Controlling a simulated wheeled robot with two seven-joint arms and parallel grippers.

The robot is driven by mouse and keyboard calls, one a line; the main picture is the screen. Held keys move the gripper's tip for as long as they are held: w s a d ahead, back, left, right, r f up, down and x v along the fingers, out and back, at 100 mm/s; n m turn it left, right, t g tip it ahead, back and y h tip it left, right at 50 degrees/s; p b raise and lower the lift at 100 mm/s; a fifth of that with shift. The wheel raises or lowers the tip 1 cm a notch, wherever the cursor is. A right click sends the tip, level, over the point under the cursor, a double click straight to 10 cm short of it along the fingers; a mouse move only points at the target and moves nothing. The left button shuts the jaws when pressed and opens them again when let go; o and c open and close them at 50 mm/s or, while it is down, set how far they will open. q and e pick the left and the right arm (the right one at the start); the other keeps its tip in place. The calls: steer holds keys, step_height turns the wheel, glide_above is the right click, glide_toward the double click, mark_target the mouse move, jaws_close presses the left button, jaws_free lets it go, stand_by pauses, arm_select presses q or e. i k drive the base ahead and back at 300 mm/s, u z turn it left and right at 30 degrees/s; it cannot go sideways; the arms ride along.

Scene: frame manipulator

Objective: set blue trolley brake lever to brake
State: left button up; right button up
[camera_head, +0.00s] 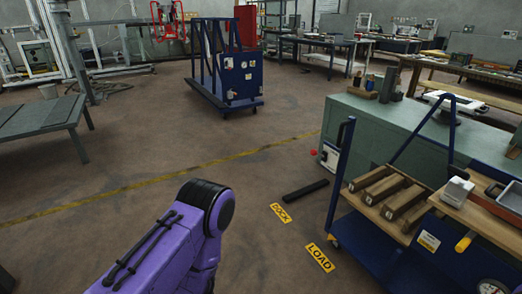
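A blue trolley (345,180) stands at the lower right, with a blue frame, a wooden top and a dark blue lower body. A short yellow handle (465,241) sticks out at its near side, tilted; it may be the brake lever, but its setting cannot be read. A small yellow and white label (429,241) is on the trolley's side beside it. Wheels show low at its near edge. A purple arm link of mine bends at the bottom centre, left of the trolley and apart from it. Neither of my grippers is in view.
Wooden blocks (379,187) lie on the trolley. Yellow floor plates read DOCK (281,213) and LOAD (319,257), near a black floor bar (305,190). A green cabinet (400,128) stands behind. Another blue wheeled frame (228,72) stands farther back. The centre floor is clear.

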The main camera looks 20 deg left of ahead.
mark_target(313, 152)
steer(key=u, duration=0.5)
steer(key=i, duration=2.05)
steer(key=u, duration=0.05)
